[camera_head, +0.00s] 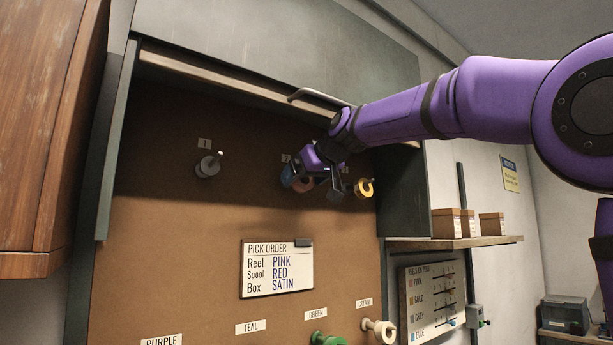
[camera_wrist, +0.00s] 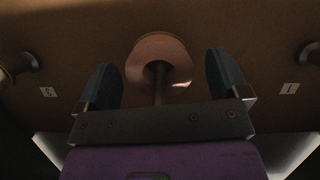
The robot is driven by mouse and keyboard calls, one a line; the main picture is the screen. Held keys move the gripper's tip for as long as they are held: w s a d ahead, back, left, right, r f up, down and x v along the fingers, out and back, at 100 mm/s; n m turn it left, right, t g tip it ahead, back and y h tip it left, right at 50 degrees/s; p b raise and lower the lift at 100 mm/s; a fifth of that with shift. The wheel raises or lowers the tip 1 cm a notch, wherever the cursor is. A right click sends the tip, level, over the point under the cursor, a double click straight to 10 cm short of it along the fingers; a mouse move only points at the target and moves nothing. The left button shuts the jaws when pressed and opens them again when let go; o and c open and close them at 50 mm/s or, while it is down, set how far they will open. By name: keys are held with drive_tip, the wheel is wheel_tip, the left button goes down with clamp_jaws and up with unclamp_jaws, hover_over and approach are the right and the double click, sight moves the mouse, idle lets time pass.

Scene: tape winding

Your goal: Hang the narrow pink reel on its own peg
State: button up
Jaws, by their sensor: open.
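The pink reel (camera_wrist: 178,50) shows in the wrist view as a round pinkish disc against the brown board, with a darker stem (camera_wrist: 160,88) standing out from its middle towards my gripper. My gripper (camera_wrist: 160,76) is open, one finger on each side of the stem. I see no clear contact. In the head view my gripper (camera_head: 312,184) is up at the board, and part of the pink reel (camera_head: 302,186) shows between the fingers. Its width and how it sits on the board are hard to tell.
A gold reel (camera_head: 364,188) hangs close to the right of my gripper. Lower down are a green spool (camera_head: 326,340) and a cream spool (camera_head: 380,330). A pick order sign (camera_head: 276,268) is on the board. A shelf (camera_head: 455,242) with boxes juts out at right.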

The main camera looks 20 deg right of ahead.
drive_tip(key=c, duration=1)
drive_tip(key=shift+r, duration=0.4)
drive_tip(key=v, duration=0.3)
drive_tip(key=f+v, duration=0.1)
drive_tip(key=v, duration=0.5)
drive_tip(key=shift+s+d+f, duration=0.2)
drive_tip(key=shift+s, duration=0.25)
idle(0.8)
